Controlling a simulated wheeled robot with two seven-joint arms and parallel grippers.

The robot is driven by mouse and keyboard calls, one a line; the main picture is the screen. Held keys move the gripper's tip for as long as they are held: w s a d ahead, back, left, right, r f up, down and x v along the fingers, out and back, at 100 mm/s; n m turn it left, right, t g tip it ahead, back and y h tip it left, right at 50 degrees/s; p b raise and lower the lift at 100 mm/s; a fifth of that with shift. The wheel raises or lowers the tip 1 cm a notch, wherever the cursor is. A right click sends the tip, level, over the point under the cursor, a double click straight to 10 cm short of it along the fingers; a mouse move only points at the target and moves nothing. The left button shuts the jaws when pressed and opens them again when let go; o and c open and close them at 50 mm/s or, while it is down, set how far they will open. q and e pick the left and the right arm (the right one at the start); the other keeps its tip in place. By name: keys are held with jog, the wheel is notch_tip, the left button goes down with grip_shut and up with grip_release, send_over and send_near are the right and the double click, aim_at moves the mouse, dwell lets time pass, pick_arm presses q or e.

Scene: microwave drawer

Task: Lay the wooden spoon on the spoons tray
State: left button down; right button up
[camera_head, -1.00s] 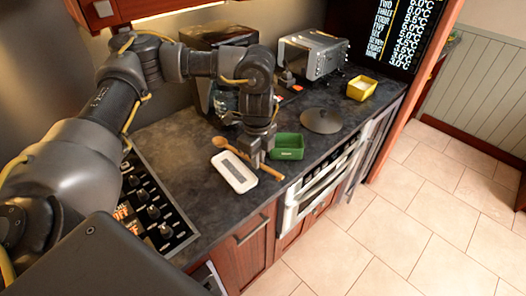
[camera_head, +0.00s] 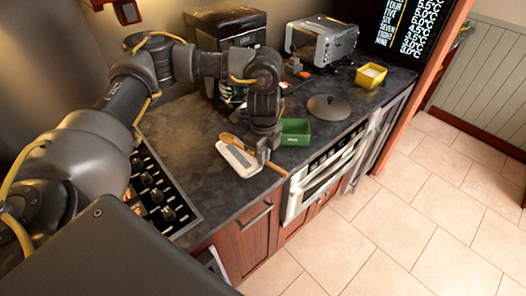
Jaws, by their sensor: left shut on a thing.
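The wooden spoon (camera_head: 229,138) has its bowl at the far edge of the white spoons tray (camera_head: 246,172). Its handle runs right and toward the counter's front edge, with its end showing past my gripper. My left gripper (camera_head: 263,158) is shut on the spoon's handle, just right of the tray. The spoon overlaps the tray's upper part in the picture; I cannot tell whether it touches it. The tray is a pale rounded rectangle with a dark label, lying on the dark counter. My right gripper is out of view.
A knob panel (camera_head: 160,196) is at the left.

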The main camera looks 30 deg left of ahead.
pick_arm(q)
jog(key=shift+f+b, duration=0.55)
jog(key=shift+f, duration=1.05)
jog(key=c, duration=1.3)
grip_release()
jog(key=shift+c, duration=0.2)
jog(key=shift+o, duration=0.4)
jog(key=o, duration=0.5)
notch_tip(320, 180, up, 11)
jog(key=shift+f+b, duration=0.1)
jog(key=shift+b, duration=0.35)
